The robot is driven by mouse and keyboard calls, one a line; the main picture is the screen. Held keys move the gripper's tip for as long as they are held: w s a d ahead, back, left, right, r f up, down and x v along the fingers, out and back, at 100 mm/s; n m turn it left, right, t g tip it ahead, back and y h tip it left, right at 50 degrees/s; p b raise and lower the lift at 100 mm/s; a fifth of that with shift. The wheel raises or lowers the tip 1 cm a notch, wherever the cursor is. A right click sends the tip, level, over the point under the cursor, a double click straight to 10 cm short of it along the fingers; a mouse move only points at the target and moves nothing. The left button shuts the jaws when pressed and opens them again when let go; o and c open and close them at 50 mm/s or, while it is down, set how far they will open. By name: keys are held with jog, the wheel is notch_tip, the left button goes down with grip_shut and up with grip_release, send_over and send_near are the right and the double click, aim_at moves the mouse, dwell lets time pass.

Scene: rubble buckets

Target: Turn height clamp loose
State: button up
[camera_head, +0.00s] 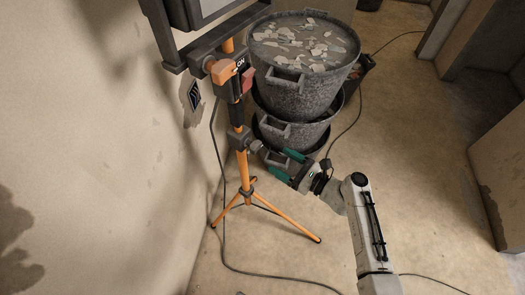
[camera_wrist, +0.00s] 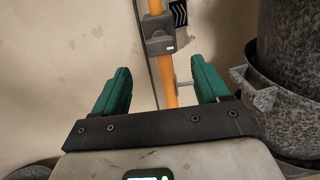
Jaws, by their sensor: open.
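An orange tripod stand's pole (camera_head: 242,165) carries a dark clamp collar (camera_head: 238,139) with a small dark knob (camera_head: 254,146) on its right side. My gripper (camera_head: 276,158) has green fingers and is just right of and slightly below the knob. In the wrist view my gripper (camera_wrist: 162,80) is open, with the orange pole (camera_wrist: 166,75) appearing between its fingers. A dark clamp block (camera_wrist: 159,36) sits on the pole above the fingertips. A thin pale stem (camera_wrist: 184,83) runs from beside the pole towards the right finger, which hides its end. Nothing is visibly gripped.
Stacked grey buckets (camera_head: 300,92) stand right behind the stand, the top one filled with rubble. A bucket (camera_wrist: 285,105) is close on the right in the wrist view. A lamp (camera_head: 190,15) tops the stand. A cable (camera_head: 225,240) trails across the floor. A wall (camera_head: 100,120) is at left.

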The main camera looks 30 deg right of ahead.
aim_at(259, 148)
jog(key=x, duration=1)
jog(key=shift+w+a+b, duration=0.15)
jog(key=shift+w+b, duration=0.15)
jog(key=shift+w, duration=0.05)
jog(key=shift+c, duration=0.4)
jog(key=c, duration=0.9)
jog(key=shift+f, duration=0.1)
